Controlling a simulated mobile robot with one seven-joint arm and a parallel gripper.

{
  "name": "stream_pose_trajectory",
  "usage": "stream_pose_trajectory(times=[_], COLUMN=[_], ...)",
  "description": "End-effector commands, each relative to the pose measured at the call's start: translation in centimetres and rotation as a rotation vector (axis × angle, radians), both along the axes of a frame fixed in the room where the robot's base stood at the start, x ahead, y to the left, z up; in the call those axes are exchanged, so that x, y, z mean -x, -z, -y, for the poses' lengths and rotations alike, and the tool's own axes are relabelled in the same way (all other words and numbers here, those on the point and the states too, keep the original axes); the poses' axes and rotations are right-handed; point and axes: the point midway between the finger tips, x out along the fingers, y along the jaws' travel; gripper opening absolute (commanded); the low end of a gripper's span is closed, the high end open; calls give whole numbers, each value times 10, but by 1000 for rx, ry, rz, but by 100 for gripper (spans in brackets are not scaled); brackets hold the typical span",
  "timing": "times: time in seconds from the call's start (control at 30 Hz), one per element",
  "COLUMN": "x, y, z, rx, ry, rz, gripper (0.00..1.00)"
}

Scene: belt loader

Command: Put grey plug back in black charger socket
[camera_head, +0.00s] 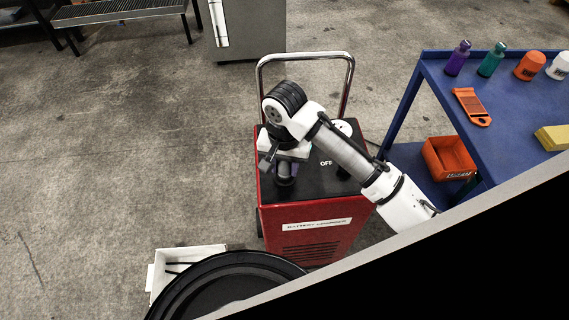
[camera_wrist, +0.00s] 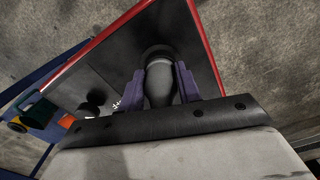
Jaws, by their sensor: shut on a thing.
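The battery charger is a red box with a black top (camera_head: 325,182) in the middle of the head view. My gripper (camera_head: 287,180) is over the left part of that top and points down. In the wrist view my gripper's purple fingers (camera_wrist: 160,85) are shut on the grey plug (camera_wrist: 159,88), one on each side. The plug's far end meets a dark round ring on the black top, the socket (camera_wrist: 158,51). The plug mostly covers the socket, and I cannot tell how deep the plug sits in it.
A chrome handle (camera_head: 305,56) rises behind the charger. A blue table (camera_head: 520,105) with bottles and an orange tool stands at right, with an orange bin (camera_head: 448,158) below. A white box (camera_head: 185,262) is at lower left. The floor at left is clear.

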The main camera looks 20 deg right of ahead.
Motion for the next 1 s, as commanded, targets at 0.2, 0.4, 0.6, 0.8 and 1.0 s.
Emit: stream_pose_trajectory(times=[0.2,0.4,0.6,0.8,1.0], x=[0,0,0,-1,0], y=[0,0,-6,-41,-89], z=[0,0,0,0,0], rx=[0,0,1,2,7], ry=[0,0,0,-2,-1], rz=[-1,-1,1,2,1], gripper=[56,59,59,59,59])
